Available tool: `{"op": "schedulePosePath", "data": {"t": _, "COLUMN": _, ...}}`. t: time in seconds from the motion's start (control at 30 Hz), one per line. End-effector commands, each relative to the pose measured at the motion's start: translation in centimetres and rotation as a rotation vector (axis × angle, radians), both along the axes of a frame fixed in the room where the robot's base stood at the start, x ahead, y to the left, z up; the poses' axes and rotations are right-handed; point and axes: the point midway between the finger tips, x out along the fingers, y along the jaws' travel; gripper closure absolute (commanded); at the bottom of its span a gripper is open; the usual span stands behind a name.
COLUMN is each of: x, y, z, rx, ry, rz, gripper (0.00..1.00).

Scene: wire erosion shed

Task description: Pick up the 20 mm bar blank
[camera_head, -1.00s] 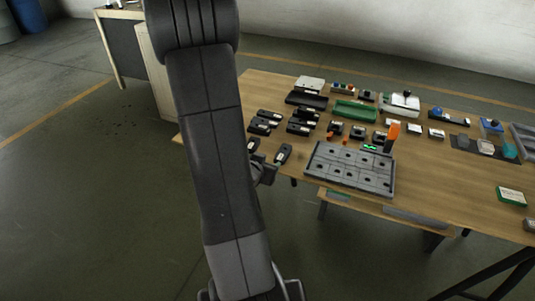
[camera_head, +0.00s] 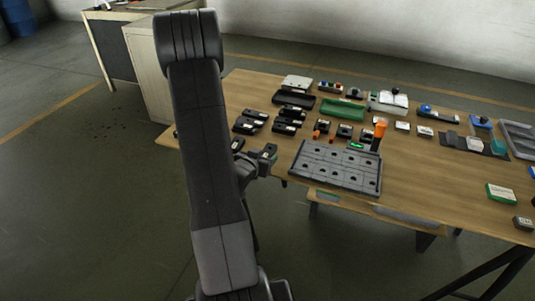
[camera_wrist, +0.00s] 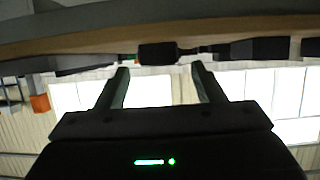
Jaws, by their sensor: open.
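I cannot tell which piece is the 20 mm bar blank; the small pieces on the table carry no readable labels. Several low black blocks with pale tops lie at the left of the table, such as one black block (camera_head: 285,127). Small dark blocks, such as one dark block (camera_head: 345,131), stand behind the grey plate. My gripper (camera_head: 253,149) is at the table's near left edge, left of the grey plate, partly hidden behind my arm. In the wrist view my gripper (camera_wrist: 162,88) has its two fingers spread with nothing between them. A dark block (camera_wrist: 157,52) shows beyond the fingertips.
The wooden table (camera_head: 430,190) holds a grey plate with holes (camera_head: 335,168), an orange upright piece (camera_head: 380,129), a green tray (camera_head: 343,110) and a black tray (camera_head: 294,98). A green-and-white box (camera_head: 501,193) lies right. A pale cabinet (camera_head: 150,70) stands behind left. Bare wood shows right of the plate.

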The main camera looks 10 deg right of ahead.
Motion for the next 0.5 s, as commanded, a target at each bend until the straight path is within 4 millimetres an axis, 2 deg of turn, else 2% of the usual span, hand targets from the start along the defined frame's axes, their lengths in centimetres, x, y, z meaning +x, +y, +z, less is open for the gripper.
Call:
{"op": "schedulePosePath", "data": {"t": 0.23, "x": 2.7, "y": -1.9, "z": -1.3, "rx": 0.001, "ry": 0.001, "rz": -0.001, "gripper": 0.38}}
{"op": "schedulePosePath", "data": {"t": 0.5, "x": 3.0, "y": -2.1, "z": -1.5, "rx": 0.0, "ry": 0.0, "rz": 0.0, "gripper": 0.38}}
